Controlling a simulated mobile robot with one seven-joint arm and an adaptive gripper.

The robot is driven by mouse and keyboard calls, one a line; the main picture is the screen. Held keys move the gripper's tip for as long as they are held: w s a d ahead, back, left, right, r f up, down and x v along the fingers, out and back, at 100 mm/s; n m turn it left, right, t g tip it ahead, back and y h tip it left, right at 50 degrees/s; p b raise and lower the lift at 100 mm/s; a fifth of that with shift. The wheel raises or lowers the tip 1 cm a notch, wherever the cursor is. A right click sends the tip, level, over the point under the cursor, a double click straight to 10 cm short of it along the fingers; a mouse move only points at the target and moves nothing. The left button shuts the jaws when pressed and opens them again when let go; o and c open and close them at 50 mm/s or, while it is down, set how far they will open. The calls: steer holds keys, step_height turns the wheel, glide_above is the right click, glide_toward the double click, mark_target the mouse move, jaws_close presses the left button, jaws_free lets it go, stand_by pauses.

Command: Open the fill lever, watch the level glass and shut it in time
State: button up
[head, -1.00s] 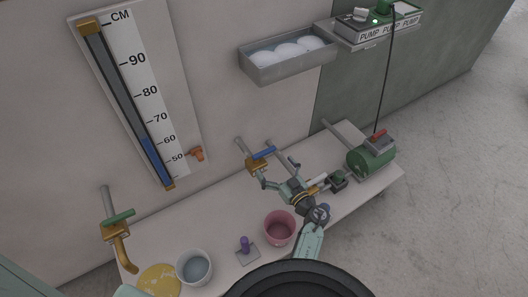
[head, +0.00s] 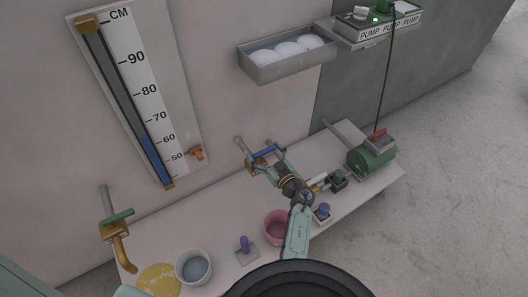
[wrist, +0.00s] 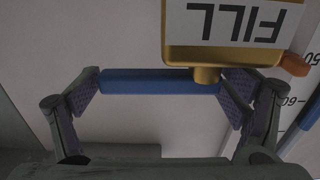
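The fill valve's blue lever (head: 264,152) stands out from the wall pipe above the bench. In the wrist view the lever (wrist: 160,82) lies crosswise between the two spread fingers of my gripper (wrist: 162,95), below a brass body with an upside-down FILL label (wrist: 235,22). My gripper (head: 266,168) is open around the lever; I cannot tell whether either finger touches it. The level glass (head: 115,85) is on the wall at the left. Its blue column (head: 152,157) tops out between the 60 and 70 marks. An orange marker (head: 196,153) sits at the scale's edge near 50.
A second brass tap with a green lever (head: 118,216) stands at the left. A grey bucket (head: 194,267), purple-knobbed plate (head: 244,246), pink bucket (head: 275,229) and blue button (head: 323,211) line the bench front. A green pump (head: 372,158) is at the right.

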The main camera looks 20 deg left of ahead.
steer(key=c, duration=1.3)
steer(key=shift+s+r+m+t+h+p, duration=0.25)
steer(key=shift+m+t+h+p, duration=0.45)
steer(key=shift+p, duration=0.45)
steer(key=shift+s+d+f+m+t+h, duration=0.1)
steer(key=shift+d+f+m+t+h, duration=0.05)
steer(key=shift+m+t+h, duration=0.3)
steer(key=shift+s+d+f+m+t+h, duration=0.1)
steer(key=shift+m+t+h, duration=0.25)
steer(key=shift+t+h, duration=0.1)
steer(key=shift+d+m+t+h, duration=0.2)
steer(key=shift+m+t+h, duration=0.3)
steer(key=shift+h, duration=0.2)
steer(key=o, duration=1.6)
steer(key=shift+o, duration=0.2)
steer(key=shift+s, duration=0.15)
steer(key=v, duration=0.7)
